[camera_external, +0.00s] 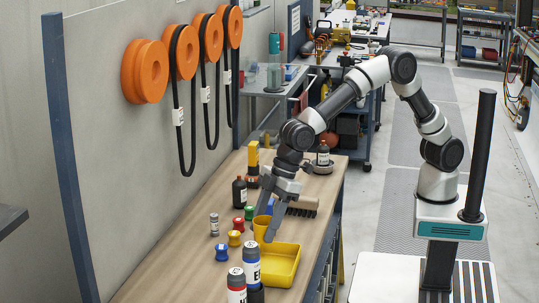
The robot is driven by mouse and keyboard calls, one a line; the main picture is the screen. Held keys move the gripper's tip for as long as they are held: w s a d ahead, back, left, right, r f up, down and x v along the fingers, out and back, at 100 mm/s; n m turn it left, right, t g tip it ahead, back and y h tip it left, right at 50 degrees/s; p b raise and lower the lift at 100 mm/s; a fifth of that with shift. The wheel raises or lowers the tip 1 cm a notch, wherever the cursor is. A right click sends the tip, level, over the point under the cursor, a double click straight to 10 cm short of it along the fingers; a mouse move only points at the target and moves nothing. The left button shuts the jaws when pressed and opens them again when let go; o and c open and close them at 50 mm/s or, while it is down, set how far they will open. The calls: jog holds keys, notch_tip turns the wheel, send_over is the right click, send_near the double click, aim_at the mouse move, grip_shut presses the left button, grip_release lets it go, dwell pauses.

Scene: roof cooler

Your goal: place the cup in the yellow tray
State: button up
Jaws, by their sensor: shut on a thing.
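The yellow cup (261,227) is between the fingers of my gripper (270,222), which is shut on it and points down over the workbench. A finger hides part of the cup. The yellow tray (291,262) lies on the bench just in front of the cup, near the bench's right edge. The cup shows just behind the tray's far rim. I cannot tell whether the cup touches the bench or is raised.
Spray cans (251,262) stand close to the tray's left side. Small coloured spools (222,252), a dark bottle (239,191) and a brush (303,205) are around the gripper. The near left bench top is clear.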

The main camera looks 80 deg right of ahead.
jog(key=shift+s+d+f, duration=0.15)
jog(key=shift+s+d, duration=0.25)
jog(key=shift+s, duration=0.2)
jog(key=shift+s+d+f, duration=0.15)
jog(key=shift+s+d, duration=0.25)
jog(key=shift+s, duration=0.15)
send_over(269, 271)
jog(key=s+d, duration=0.1)
jog(key=s, duration=0.1)
jog(key=f, duration=0.5)
jog(key=shift+w+f+b, duration=0.25)
jog(key=shift+f+b, duration=0.05)
jog(key=shift+b, duration=0.1)
jog(key=shift+f, duration=2.05)
jog(key=shift+f+b, duration=0.25)
jog(key=shift+b, duration=0.15)
jog(key=o, duration=1)
jog(key=shift+r, duration=0.1)
